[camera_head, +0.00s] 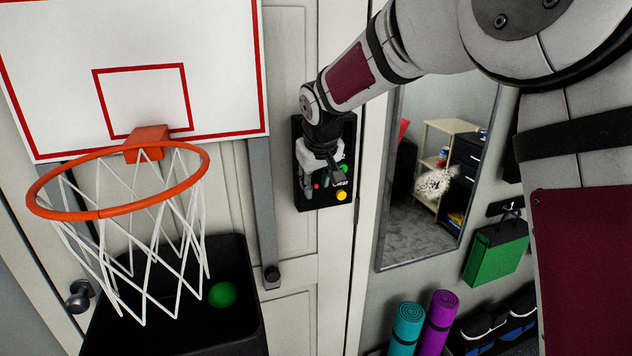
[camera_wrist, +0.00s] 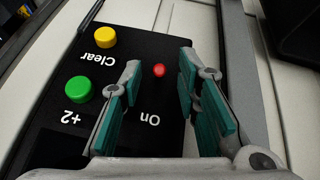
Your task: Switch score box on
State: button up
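The score box (camera_head: 318,202) is a black panel mounted upright on the white door, right of the basketball backboard. My gripper (camera_head: 322,181) is in front of it and hides much of its face. In the wrist view the box face (camera_wrist: 60,145) shows upside-down labels: a yellow button (camera_wrist: 105,37) by "Clear", a green button (camera_wrist: 79,89) by "+2", and a small red button (camera_wrist: 159,70) by "On". The gripper's teal-padded fingers (camera_wrist: 160,66) are apart and empty, with the red button showing between their tips. I cannot tell whether the fingertips touch the panel.
The hoop (camera_head: 120,210) with its white net hangs at left, above a black bin (camera_head: 250,300) holding a green ball (camera_head: 222,294). A grey post (camera_head: 263,210) stands just left of the score box. A mirror (camera_head: 385,240), a green case and rolled mats are at right.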

jog(key=v, duration=1.2)
jog(key=shift+a, duration=0.1)
jog(key=s+d+r+m+h, duration=0.1)
jog(key=s+d, duration=0.4)
jog(key=s, duration=0.3)
jog(key=s+d+r+m, duration=0.1)
jog(key=s+d, duration=0.4)
jog(key=s, duration=0.3)
jog(key=s+d+f+m, duration=0.1)
jog(key=s+d+f, duration=0.1)
jog(key=s, duration=0.6)
jog(key=s+d+f+m, duration=0.1)
jog(key=s+d+f, duration=0.2)
jog(key=s, duration=0.5)
jog(key=shift+s+f+m, duration=0.2)
jog(key=shift+f+m, duration=0.2)
jog(key=shift+f, duration=0.3)
jog(key=shift+d, duration=0.25)
